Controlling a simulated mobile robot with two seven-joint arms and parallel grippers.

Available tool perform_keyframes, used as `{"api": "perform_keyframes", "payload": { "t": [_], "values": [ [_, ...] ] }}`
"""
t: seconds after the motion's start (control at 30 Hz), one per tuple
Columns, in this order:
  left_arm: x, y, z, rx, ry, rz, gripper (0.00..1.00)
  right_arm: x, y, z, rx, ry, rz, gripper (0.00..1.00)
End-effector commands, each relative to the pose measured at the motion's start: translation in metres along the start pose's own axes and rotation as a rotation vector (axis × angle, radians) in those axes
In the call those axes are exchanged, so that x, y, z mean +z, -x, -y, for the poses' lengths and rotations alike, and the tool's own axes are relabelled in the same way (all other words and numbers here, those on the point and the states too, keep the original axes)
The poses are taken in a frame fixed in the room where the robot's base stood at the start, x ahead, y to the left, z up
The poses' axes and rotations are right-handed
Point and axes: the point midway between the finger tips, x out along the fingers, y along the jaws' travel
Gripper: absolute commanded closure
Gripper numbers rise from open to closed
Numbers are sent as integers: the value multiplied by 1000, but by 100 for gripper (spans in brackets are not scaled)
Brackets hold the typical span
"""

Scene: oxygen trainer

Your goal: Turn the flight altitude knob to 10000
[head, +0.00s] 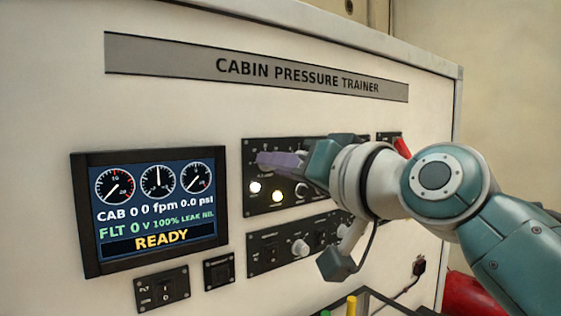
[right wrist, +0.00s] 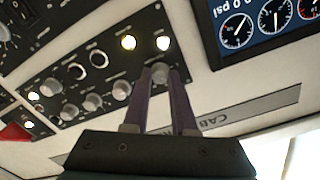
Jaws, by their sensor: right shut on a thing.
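The cabin pressure trainer's upper black panel (head: 300,205) carries the knob. My right gripper (head: 264,161) reaches the panel's upper left part from the right, its purple fingers over a small dial scale. In the right wrist view, the right gripper (right wrist: 161,76) is shut on a grey round knob (right wrist: 159,71), one finger on each side. The fingers hide this knob in the head view; its pointer cannot be read. The display screen (head: 158,210) shows FLT 0, CAB 0, 0 fpm, 0.0 psi and READY. My left gripper is not in view.
Two lit lamps (head: 266,192) sit just below the fingers. Other knobs (right wrist: 92,102) stand close by on the panels. A red handle (head: 402,147) is behind my right wrist. A red round object (head: 466,296) is at lower right.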

Motion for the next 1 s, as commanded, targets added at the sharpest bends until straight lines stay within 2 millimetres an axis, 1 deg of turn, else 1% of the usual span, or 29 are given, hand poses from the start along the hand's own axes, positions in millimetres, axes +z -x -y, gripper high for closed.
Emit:
{"api": "perform_keyframes", "payload": {
  "t": [0.23,0.63,0.67,0.9,0.93,1.0],
  "values": [
    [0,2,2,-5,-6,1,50,-1,0,0,-1,-55,0,100],
    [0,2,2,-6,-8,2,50,-1,0,0,-1,-61,1,100],
    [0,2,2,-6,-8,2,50,-1,0,0,-1,-60,1,74],
    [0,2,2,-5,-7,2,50,0,0,0,-1,-60,1,47],
    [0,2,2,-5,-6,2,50,0,0,0,0,-60,1,45],
    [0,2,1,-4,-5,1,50,0,0,0,0,-60,1,45]
  ]
}}
